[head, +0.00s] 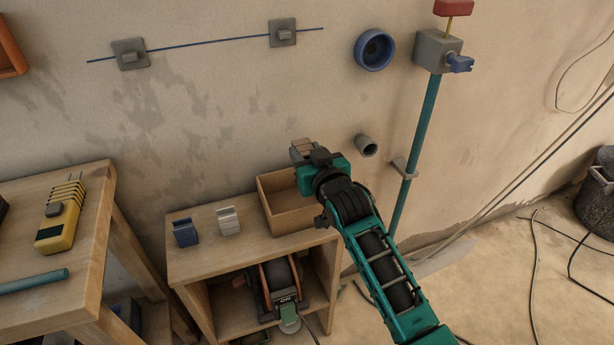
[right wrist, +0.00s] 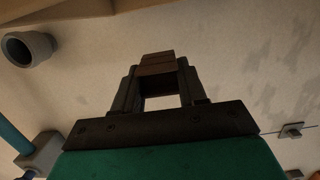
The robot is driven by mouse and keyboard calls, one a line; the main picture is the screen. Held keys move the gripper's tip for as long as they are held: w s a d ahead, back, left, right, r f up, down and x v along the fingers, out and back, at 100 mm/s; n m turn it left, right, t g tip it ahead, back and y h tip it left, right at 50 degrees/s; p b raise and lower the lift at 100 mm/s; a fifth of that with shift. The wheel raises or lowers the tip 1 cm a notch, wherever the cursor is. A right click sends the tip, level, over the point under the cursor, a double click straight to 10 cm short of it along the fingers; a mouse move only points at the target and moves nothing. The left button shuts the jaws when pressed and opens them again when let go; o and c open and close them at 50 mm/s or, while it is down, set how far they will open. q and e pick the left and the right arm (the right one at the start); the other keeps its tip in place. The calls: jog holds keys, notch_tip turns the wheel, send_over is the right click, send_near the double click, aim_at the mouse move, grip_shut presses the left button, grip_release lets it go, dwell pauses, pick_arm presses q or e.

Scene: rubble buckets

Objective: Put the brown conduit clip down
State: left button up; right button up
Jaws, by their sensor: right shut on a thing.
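My right gripper (head: 308,158) is above the back of the open wooden box (head: 272,208) on the small wooden cabinet. It is shut on the brown conduit clip (head: 300,148), which shows at its tip. In the right wrist view the brown clip (right wrist: 158,64) sits between the two dark fingers (right wrist: 158,88), with the wall behind it. The arm hides part of the box's right side. I cannot tell how high the clip is above the box. My left gripper is not in view.
A blue clip (head: 185,232) and a light grey clip (head: 229,221) stand on the cabinet top (head: 205,255), left of the box. A grey pipe stub (head: 366,145) sticks out of the wall, right of my gripper. A teal pipe (head: 415,135) runs down the wall.

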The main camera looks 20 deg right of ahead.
pick_arm(q)
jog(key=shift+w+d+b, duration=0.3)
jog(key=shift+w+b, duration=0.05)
jog(key=shift+b, duration=0.4)
pick_arm(e)
jog(key=shift+f, duration=2.15)
jog(key=shift+f, duration=0.25)
jog(key=o, duration=1.2)
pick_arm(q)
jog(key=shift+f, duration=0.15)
pick_arm(e)
jog(key=shift+r, duration=0.2)
jog(key=shift+s+r, duration=0.1)
jog(key=shift+s, duration=0.15)
pick_arm(q)
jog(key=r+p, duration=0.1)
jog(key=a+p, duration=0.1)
jog(key=p, duration=0.1)
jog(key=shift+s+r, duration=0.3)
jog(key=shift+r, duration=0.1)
pick_arm(e)
jog(key=s, duration=0.3)
jog(key=s+r, duration=0.1)
jog(key=s, duration=0.7)
jog(key=shift+s+d+r, duration=0.15)
jog(key=shift+d+r, duration=0.05)
jog(key=shift+r, duration=0.15)
